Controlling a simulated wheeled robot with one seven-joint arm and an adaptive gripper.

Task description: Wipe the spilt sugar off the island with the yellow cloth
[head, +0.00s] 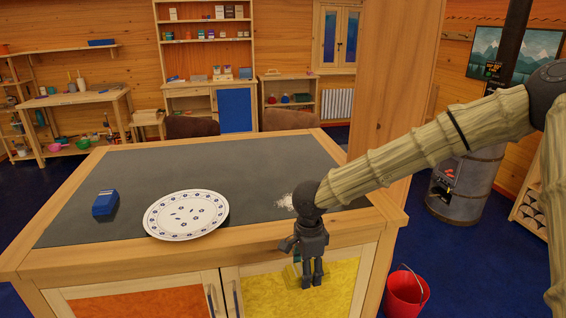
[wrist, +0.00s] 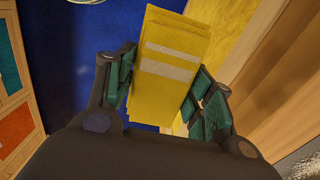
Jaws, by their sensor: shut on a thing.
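My gripper (head: 306,283) points down in front of the island's near edge, beside its yellow door. In the wrist view my gripper (wrist: 163,88) is shut on the yellow cloth (wrist: 172,45), which has two pale stripes and lies between the green-padded fingers. The spilt sugar (head: 286,201) is a white patch on the island's dark top (head: 240,163), partly hidden by my arm. White grains of sugar (wrist: 303,163) also show at the wrist view's lower right corner.
A white plate with blue marks (head: 186,214) lies left of the sugar. A blue box (head: 105,203) stands farther left. A red bucket (head: 406,293) is on the floor right of the island. The island's far half is clear. A wooden post (head: 390,100) rises behind its right side.

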